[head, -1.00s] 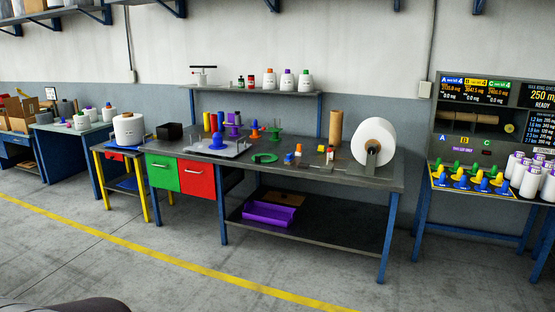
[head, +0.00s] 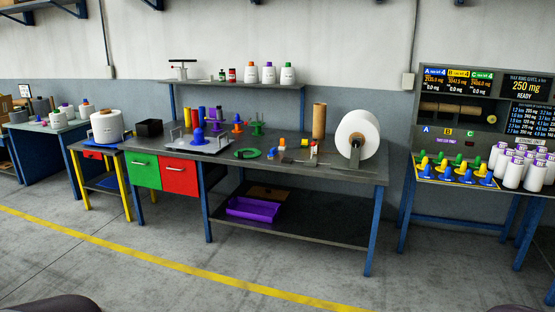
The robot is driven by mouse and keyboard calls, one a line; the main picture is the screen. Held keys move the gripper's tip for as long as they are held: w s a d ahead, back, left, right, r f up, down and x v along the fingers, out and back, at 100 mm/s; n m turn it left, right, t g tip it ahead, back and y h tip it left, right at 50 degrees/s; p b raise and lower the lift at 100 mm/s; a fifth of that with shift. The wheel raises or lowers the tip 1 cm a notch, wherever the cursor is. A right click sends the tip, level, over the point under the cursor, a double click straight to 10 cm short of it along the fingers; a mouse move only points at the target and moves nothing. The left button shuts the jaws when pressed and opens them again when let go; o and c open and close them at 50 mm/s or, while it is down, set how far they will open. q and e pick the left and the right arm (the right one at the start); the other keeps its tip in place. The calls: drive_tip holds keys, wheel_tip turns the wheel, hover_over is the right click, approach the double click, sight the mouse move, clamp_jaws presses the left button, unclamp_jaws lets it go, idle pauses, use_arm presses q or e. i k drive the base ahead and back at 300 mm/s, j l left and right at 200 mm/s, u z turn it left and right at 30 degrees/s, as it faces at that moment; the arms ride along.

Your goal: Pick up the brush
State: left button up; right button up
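I cannot pick out a brush for certain. Several small items lie on the front right half of the grey workbench (head: 225,158), too small to tell apart. Among them are an orange piece (head: 282,143) and a small upright item with a red top (head: 314,147). Any of these could be or hide the brush. Neither of my grippers is in the head view. Only dark rounded shapes show at the bottom edge, probably parts of my own body.
A large white roll (head: 357,133) stands at the bench's right end, beside a brown tube (head: 319,121). A purple bin (head: 252,208) is on the lower shelf. A bobbin rack (head: 455,180) stands to the right. The floor (head: 150,262) in front is clear.

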sight(273, 154)
drive_tip(key=i+u, duration=0.25)
drive_tip(key=i, duration=2.2)
drive_tip(key=i+j+z, duration=0.1)
drive_tip(key=i+z, duration=0.15)
drive_tip(key=i, duration=0.25)
drive_tip(key=i+j+z, duration=0.25)
drive_tip(key=i, duration=0.3)
drive_tip(key=i+j+z, duration=0.25)
drive_tip(key=i, duration=0.2)
drive_tip(key=i+j+z, duration=0.95)
drive_tip(key=j+z, duration=0.15)
drive_tip(key=j, duration=0.15)
